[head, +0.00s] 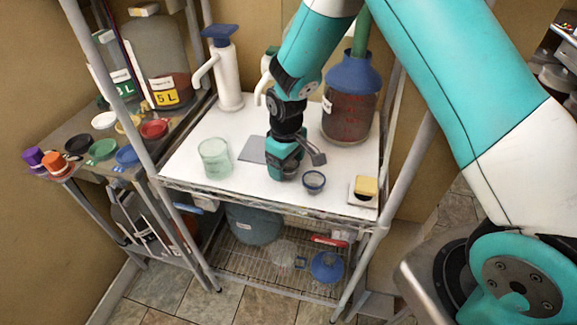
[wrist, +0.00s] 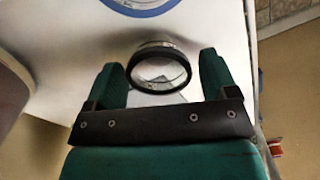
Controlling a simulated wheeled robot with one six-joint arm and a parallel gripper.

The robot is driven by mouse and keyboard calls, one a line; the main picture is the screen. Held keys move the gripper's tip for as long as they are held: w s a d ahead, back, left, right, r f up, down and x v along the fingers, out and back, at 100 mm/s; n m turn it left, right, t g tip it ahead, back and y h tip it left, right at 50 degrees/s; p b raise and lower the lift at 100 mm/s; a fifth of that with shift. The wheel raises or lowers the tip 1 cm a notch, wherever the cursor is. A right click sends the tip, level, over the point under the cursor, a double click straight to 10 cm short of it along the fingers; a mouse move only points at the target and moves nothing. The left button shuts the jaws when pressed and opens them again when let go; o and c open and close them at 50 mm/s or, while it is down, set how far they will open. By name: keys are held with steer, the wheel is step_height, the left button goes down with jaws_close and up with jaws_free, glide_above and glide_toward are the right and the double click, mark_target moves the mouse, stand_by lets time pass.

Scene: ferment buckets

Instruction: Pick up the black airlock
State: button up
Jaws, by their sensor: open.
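The black airlock (wrist: 134,77) shows in the wrist view as a small clear piece with a thick black ring. It lies between the tips of the two green fingers, with visible space on both sides. My gripper (wrist: 162,72) is open around it, and I see no contact. In the head view my gripper (head: 284,177) is low over the white shelf top, pointing down.
A red-filled bucket (head: 349,112) and white pump bottle (head: 228,85) stand behind. A yellow block (head: 366,186) sits near the front right edge.

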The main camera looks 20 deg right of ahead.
steer(key=shift+f, duration=0.15)
steer(key=shift+c, duration=0.4)
steer(key=c, duration=0.9)
